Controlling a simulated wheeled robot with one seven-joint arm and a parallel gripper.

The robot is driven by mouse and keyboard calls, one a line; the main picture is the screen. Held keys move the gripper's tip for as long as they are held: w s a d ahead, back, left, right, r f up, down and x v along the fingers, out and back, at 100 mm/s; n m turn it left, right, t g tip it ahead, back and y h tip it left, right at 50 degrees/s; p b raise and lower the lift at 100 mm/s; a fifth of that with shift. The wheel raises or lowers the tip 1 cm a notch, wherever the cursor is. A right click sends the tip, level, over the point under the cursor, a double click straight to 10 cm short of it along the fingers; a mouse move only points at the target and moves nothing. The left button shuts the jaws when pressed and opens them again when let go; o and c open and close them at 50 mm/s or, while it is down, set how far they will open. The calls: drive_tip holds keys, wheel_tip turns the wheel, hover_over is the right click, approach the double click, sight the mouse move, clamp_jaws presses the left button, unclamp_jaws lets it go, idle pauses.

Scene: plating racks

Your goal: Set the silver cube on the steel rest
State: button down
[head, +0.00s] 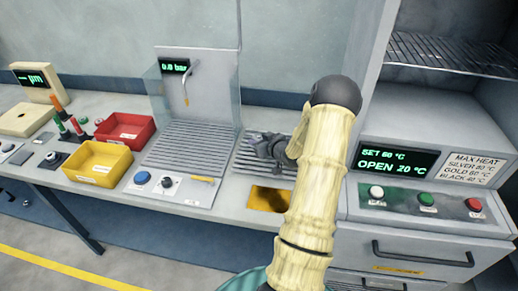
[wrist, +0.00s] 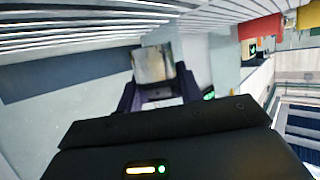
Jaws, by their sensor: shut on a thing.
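The silver cube (wrist: 153,65) shows in the wrist view, with a shiny, mottled grey-and-yellowish face, held between the two dark fingers of my gripper (wrist: 158,88). In the head view my gripper (head: 268,146) is over the slatted steel rest (head: 245,162), set in the counter between the wash station and the oven. The cube cannot be made out there. My gripper and forearm hide part of the rest. Slats also show along the top of the wrist view (wrist: 70,28). I cannot tell whether the cube touches them.
A glass-sided station (head: 185,148) with a tap and drain slats stands left of the rest. Red (head: 125,132) and yellow (head: 98,163) bins are further left. The oven panel (head: 395,160) reads OPEN 20 °C, with a wire shelf (head: 450,55) above. A gold-coloured plate (head: 266,198) lies before the rest.

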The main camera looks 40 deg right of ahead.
wheel_tip(320, 180, down, 4)
drive_tip(key=shift+d+p, duration=0.15)
drive_tip(key=shift+p, duration=0.2)
drive_tip(key=shift+f, duration=0.2)
drive_tip(key=c, duration=0.9)
unclamp_jaws()
drive_tip(key=shift+a, duration=0.2)
drive_tip(key=shift+d+r, duration=0.1)
